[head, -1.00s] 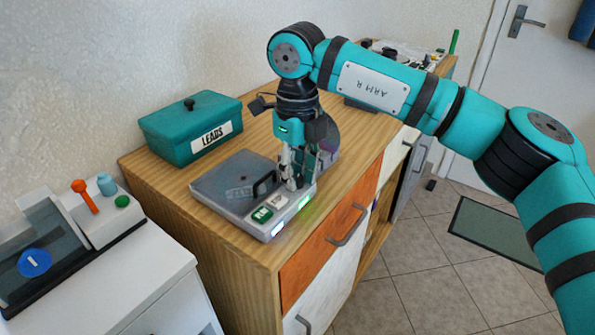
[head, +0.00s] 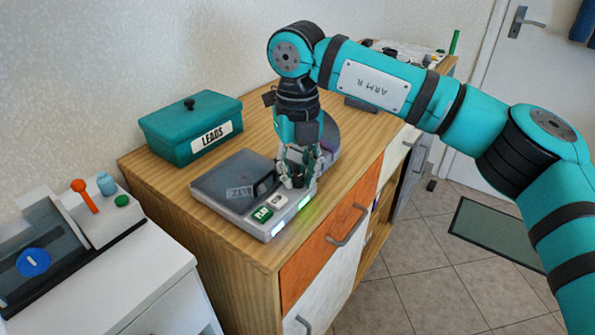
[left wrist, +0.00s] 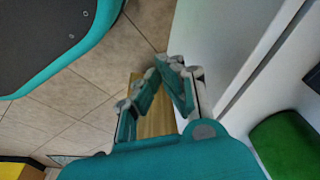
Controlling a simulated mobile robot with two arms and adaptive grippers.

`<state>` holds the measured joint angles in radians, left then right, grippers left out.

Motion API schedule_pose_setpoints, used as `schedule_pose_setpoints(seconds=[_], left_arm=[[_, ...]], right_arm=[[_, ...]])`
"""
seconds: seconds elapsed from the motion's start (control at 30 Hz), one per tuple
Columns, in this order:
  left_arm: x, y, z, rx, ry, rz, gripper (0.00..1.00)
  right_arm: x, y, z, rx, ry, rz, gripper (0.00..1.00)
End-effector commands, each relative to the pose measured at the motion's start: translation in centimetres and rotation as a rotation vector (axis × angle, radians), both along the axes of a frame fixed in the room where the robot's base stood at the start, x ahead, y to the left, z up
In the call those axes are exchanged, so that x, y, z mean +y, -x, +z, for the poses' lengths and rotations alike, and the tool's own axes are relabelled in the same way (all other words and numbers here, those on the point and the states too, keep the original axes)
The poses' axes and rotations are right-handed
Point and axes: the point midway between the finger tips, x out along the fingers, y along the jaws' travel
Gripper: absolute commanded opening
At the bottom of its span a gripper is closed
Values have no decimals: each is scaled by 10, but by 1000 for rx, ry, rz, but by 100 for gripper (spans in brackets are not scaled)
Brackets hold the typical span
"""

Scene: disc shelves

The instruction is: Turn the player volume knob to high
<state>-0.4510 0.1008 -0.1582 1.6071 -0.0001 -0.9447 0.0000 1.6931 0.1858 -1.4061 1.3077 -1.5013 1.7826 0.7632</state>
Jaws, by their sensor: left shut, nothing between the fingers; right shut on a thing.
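The player (head: 222,198) is a grey box on the wooden cabinet, with a dark handle, a green button (head: 262,214) and a white button along its front. My right gripper (head: 298,178) points down at the player's right front corner, shut on the volume knob. The fingers hide the knob, so its setting cannot be read. My left gripper (left wrist: 168,75) shows only in the left wrist view, shut and empty, away from the player.
A teal box labelled LEADS (head: 192,128) stands behind the player. A white cabinet (head: 150,275) with a lidded device stands at the left. The wooden cabinet top (head: 160,178) is bare left of the player. A green mat lies on the floor.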

Motion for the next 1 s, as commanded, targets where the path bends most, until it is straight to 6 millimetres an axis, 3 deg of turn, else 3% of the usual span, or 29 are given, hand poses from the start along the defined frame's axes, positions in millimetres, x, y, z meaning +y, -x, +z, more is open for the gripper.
schedule_pose_setpoints(seconds=[0.33, 0.37, 0.5, 0.8, 1.0], left_arm=[[1, 0, 0, -2, -1, 0, 0], [1, 0, 0, -2, -1, 0, 0], [1, -1, 0, -3, 0, 1, 0], [0, -6, 2, -12, 0, 0, 0], [0, -4, 1, -8, 1, 0, 0]], right_arm=[[-1, -1, 1, -3, 0, -4, 0], [-1, -1, 1, -3, 0, -4, 26], [-1, -1, 1, -2, -1, -3, 45], [0, 0, 2, -1, 0, -1, 46], [1, -1, 29, -6, -2, -1, 46]])
